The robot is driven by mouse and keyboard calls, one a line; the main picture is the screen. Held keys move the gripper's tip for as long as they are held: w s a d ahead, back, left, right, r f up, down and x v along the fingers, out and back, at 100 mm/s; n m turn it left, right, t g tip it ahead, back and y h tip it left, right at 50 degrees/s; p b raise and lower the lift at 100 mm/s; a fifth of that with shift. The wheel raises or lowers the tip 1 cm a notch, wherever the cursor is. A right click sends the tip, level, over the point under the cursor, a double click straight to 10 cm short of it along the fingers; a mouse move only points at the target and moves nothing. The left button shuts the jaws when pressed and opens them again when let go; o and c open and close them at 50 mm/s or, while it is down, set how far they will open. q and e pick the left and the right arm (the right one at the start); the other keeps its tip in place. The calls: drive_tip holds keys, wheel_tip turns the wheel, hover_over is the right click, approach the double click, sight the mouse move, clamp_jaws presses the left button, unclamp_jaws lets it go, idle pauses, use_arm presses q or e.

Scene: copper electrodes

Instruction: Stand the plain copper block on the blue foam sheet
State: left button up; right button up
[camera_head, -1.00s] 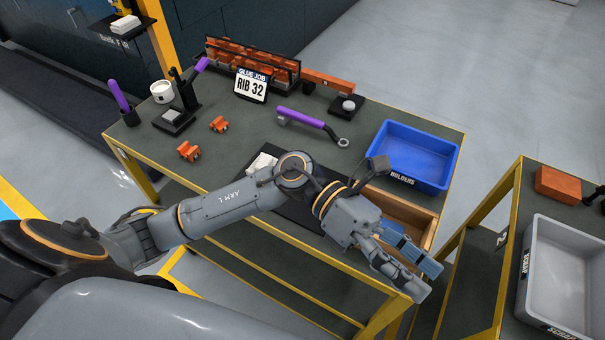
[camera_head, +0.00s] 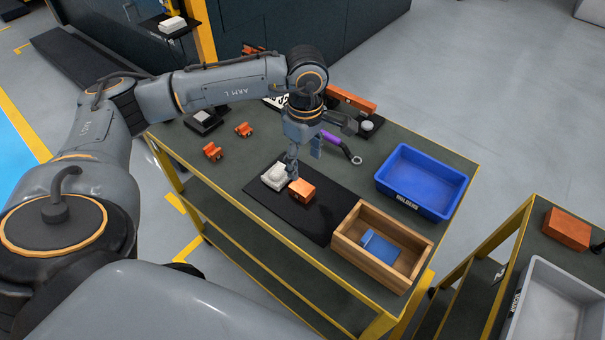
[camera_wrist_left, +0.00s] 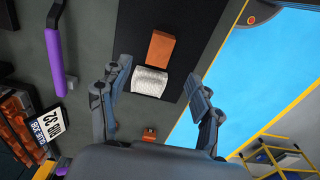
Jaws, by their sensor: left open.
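A copper block (camera_head: 302,190) lies on a black mat (camera_head: 321,220), right against a whitish pad (camera_head: 274,176). In the left wrist view the copper block (camera_wrist_left: 161,48) and the crinkled silvery-white pad (camera_wrist_left: 150,81) sit side by side. A blue foam sheet (camera_head: 381,247) lies inside a wooden box (camera_head: 352,246). My left gripper (camera_head: 304,157) points down above the pad and block, open and empty. In the left wrist view its fingers (camera_wrist_left: 158,72) spread to either side of the pad, with the block just beyond. My right gripper is out of view.
A blue bin (camera_head: 425,180) stands at the table's right. Two small copper parts (camera_head: 227,140) lie left of the mat. A purple-handled tool (camera_head: 337,142) lies behind my gripper.

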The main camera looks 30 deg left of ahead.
sight(304, 188)
use_arm(q)
wheel_tip(304, 188, down, 4)
drive_tip(key=shift+r, duration=0.15)
drive_tip(key=shift+f+p, duration=0.45)
drive_tip(key=shift+p, duration=0.2)
wheel_tip(304, 188, down, 4)
drive_tip(key=shift+s+r+p, duration=0.1)
drive_tip(key=shift+r+p, duration=0.05)
drive_tip(key=shift+p, duration=0.7)
drive_tip(key=shift+f, duration=0.45)
drive_tip(key=shift+c, duration=0.4)
drive_tip(key=shift+r, duration=0.1)
clamp_jaws()
